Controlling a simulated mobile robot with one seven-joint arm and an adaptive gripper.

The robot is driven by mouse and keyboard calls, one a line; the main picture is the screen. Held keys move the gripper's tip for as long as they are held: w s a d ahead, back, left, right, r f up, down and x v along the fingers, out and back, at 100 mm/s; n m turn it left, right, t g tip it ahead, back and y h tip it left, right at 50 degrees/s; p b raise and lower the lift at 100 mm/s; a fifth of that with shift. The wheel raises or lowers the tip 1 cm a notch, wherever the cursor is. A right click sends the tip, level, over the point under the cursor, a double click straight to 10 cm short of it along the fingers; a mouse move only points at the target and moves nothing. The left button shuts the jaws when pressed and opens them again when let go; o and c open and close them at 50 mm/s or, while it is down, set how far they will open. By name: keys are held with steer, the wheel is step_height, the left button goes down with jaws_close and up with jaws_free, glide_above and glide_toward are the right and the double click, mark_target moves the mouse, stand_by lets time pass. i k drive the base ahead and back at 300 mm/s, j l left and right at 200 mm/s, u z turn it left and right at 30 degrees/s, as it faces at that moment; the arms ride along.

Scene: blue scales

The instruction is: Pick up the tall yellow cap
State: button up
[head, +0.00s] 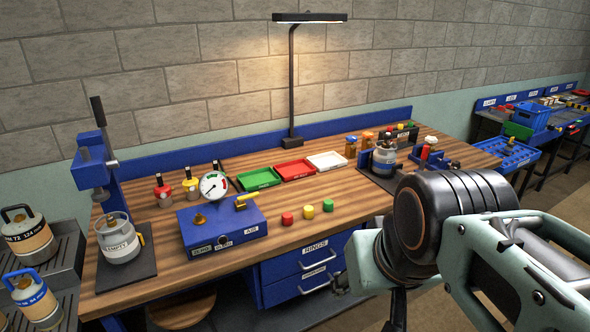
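A small yellow cap (308,211) stands on the wooden workbench (340,190), between a red cap (287,218) and a green cap (328,205). It looks about as tall as its neighbours. My arm comes in from the right. My gripper (394,308) shows only as dark parts at the bottom, below the wrist and in front of the bench. It is apart from the caps, below and to the right of them. Its fingers are mostly hidden or cut off, so I cannot tell whether they are open.
A blue box with a gauge (222,228) stands left of the caps. Green (259,179), red (295,170) and white (327,161) trays lie behind. A blue press (93,165) and lamp post (292,90) rise from the bench. Bare wood surrounds the caps.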

mark_target(308, 210)
steer(key=u, duration=1.4)
steer(key=i+l, duration=0.1)
steer(key=l, duration=3.15)
steer(key=i, duration=0.1)
